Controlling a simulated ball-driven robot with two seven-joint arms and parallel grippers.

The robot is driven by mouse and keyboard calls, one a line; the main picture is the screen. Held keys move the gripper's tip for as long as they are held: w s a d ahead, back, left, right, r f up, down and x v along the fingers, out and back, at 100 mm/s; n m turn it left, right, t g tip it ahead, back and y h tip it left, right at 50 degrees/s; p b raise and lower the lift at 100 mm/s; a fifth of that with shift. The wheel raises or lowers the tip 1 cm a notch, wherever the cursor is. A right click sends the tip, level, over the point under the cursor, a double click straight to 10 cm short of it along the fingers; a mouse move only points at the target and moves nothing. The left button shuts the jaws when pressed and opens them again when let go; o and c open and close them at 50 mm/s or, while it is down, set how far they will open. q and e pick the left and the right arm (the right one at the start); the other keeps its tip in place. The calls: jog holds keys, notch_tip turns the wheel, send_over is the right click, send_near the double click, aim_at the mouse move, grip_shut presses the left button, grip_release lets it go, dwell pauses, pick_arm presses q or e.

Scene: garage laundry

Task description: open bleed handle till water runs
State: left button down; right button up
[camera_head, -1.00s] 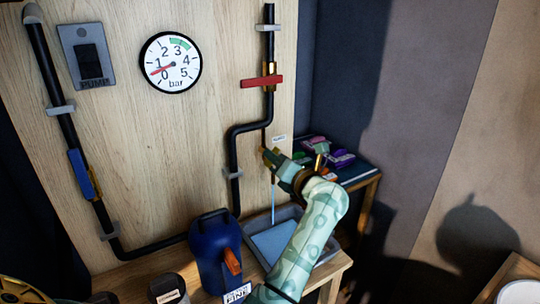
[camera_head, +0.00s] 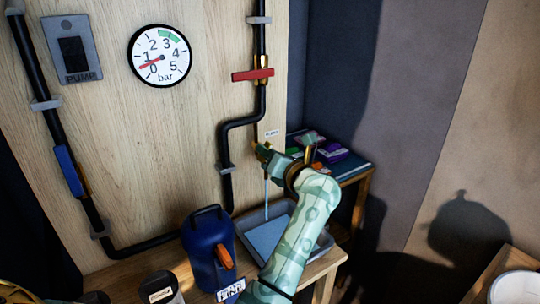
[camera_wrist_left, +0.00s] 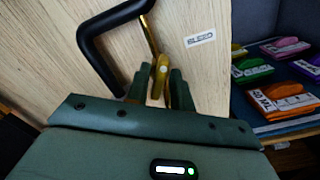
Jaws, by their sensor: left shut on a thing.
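The yellow bleed handle (camera_wrist_left: 161,72) shows below the black pipe's end in the left wrist view, beside the BLEED label (camera_wrist_left: 201,38). My left gripper (camera_wrist_left: 157,88) is shut on the handle, one finger on each side. In the head view my left gripper (camera_head: 266,153) hides most of the handle. A thin blue stream of water (camera_head: 266,195) runs down below it into a grey tray (camera_head: 331,240), where a blue water surface shows. My right gripper cannot be made out.
A red handle (camera_head: 253,74) lies crosswise on the pipe above; a blue handle (camera_head: 69,171) lies along the left pipe. A blue jug (camera_head: 206,252) stands left of the tray. A side shelf (camera_head: 352,171) holds coloured packets.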

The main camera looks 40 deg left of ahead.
pick_arm(q)
jog(key=shift+f+n+b, duration=0.1)
jog(key=shift+n+b, duration=0.95)
jog(key=shift+n, duration=1.05)
pick_arm(e)
jog(key=shift+s+f, duration=0.3)
jog(key=shift+f, duration=0.25)
jog(key=shift+s+f, duration=0.25)
jog(key=shift+f, duration=0.3)
jog(key=shift+a, duration=0.1)
pick_arm(q)
jog(key=c, duration=1.5)
grip_release()
